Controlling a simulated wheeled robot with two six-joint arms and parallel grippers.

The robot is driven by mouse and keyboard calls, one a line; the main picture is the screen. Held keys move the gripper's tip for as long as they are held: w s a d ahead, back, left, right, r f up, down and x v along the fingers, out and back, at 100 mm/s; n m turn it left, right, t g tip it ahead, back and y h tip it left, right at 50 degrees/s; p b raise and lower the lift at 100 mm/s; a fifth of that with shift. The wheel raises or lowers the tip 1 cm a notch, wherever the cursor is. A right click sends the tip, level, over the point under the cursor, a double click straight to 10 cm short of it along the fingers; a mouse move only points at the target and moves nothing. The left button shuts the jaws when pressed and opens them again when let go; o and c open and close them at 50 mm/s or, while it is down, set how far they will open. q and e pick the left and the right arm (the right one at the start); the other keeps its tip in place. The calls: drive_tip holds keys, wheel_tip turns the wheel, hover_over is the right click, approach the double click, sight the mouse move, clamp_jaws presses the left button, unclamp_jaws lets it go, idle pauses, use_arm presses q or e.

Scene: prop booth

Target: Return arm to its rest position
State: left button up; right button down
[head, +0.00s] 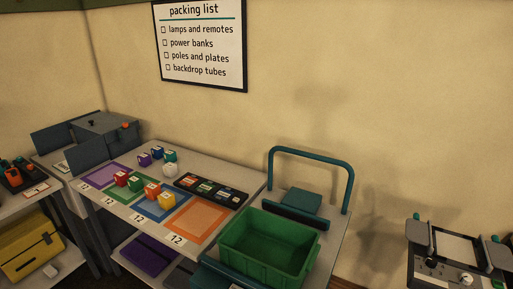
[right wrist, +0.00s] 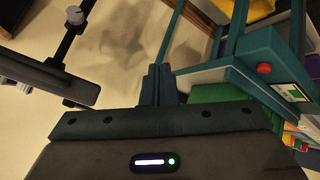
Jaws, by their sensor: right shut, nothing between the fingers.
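My right gripper (right wrist: 159,70) shows in the right wrist view as two dark teal fingers pressed together, with nothing between them. It is apart from everything around it. A pale surface with shadows lies behind the fingertips. Neither gripper shows in the head view, and my left gripper is in neither view.
A green crate (head: 262,266) sits on a cart with a teal handle (head: 310,150). A table to its left holds coloured mats, several cubes (head: 121,179) and a black tray (head: 211,190). A control panel (head: 450,270) stands at the far right. Floor between cart and panel looks clear.

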drive_tip(key=s+a+f+g+y, duration=0.3)
drive_tip(key=s+a+g, duration=0.1)
drive_tip(key=s, duration=0.4)
wheel_tip(320, 180, down, 33)
drive_tip(key=s+d+g+b, duration=0.1)
drive_tip(key=d+g, duration=0.1)
drive_tip(key=d, duration=0.1)
drive_tip(key=s+f+m+g+b, duration=0.1)
drive_tip(key=s+f, duration=1.7)
drive_tip(key=f, duration=0.1)
drive_tip(key=shift+s+d, duration=0.15)
drive_tip(key=shift+d, duration=0.15)
